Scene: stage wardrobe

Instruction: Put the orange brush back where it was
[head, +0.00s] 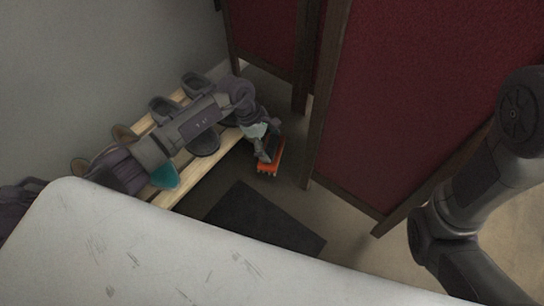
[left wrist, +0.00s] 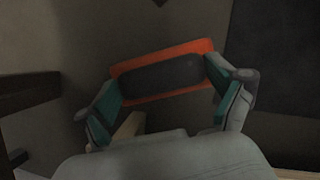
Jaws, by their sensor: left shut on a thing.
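The orange brush (head: 271,160) is at the far right end of the slatted wooden rack, over the dark floor. My left gripper (head: 265,148) comes down on it from above, its fingers partly covering it. In the left wrist view the brush (left wrist: 160,72) shows an orange rim around a dark middle, slightly tilted. The teal-padded fingers of my left gripper (left wrist: 160,88) are shut on its two ends. I cannot tell whether the brush touches the floor. My right arm shows at the right of the head view, but its gripper is out of view.
The wooden rack (head: 197,178) along the wall holds several dark shoes (head: 163,108) and a teal item (head: 165,176). A black mat (head: 262,222) lies on the floor in front. A dark red folding screen (head: 410,100) stands close to the right of the brush.

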